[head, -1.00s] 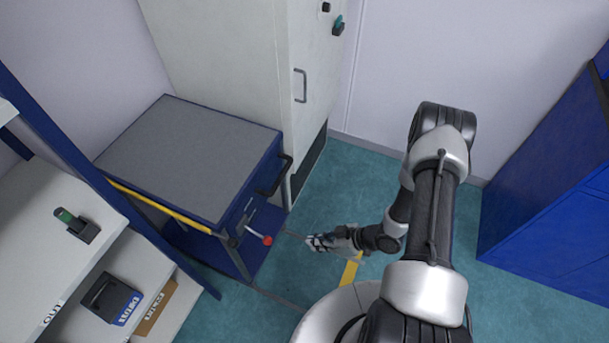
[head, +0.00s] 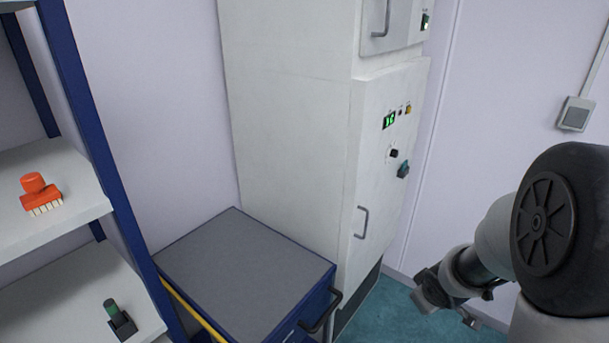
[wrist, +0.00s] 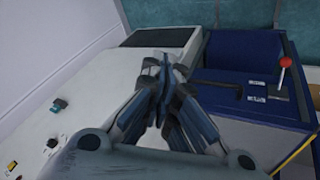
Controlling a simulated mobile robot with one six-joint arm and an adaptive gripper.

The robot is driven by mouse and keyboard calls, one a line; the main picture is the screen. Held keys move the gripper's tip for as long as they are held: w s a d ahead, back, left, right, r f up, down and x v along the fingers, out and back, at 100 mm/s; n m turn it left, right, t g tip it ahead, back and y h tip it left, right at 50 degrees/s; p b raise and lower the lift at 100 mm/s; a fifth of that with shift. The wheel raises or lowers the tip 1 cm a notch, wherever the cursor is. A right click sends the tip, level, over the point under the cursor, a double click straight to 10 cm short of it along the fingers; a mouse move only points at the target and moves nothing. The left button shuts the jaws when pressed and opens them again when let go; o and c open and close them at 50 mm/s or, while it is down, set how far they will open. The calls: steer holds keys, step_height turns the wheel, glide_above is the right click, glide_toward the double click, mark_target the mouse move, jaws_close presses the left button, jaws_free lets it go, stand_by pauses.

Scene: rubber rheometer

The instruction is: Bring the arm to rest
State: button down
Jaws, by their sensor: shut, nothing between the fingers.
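My gripper (wrist: 160,68) is in the middle of the wrist view, with its fingers brought together and nothing between them. It hangs in front of the tall white machine (wrist: 95,75) and beside the blue cart (wrist: 240,52). In the head view my arm comes in from the right, folded, with its wrist end low in front of the white wall. The fingertips cannot be made out clearly there.
The white machine (head: 290,110) has a door handle and knobs. The blue cart with a grey top (head: 245,270) stands against it. A shelf rack (head: 85,120) at left holds an orange brush (head: 40,195). In the wrist view a red-knobbed lever (wrist: 285,63) sticks out from the cart.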

steer(key=s+a+r+m+h, duration=0.15)
steer(key=s+r, duration=0.25)
steer(key=r, duration=0.4)
steer(key=s+a+r+m+y, duration=0.1)
steer(key=s+a+r, duration=0.2)
steer(key=s, duration=0.3)
steer(key=s+a+r+m+y, duration=0.1)
steer(key=s+a+r, duration=0.2)
steer(key=s+a, duration=0.2)
steer(key=s+a+r+m+g+y, duration=0.1)
steer(key=s+a+r, duration=0.3)
steer(key=s, duration=0.4)
steer(key=shift+s+m, duration=0.4)
steer(key=shift+m, duration=0.15)
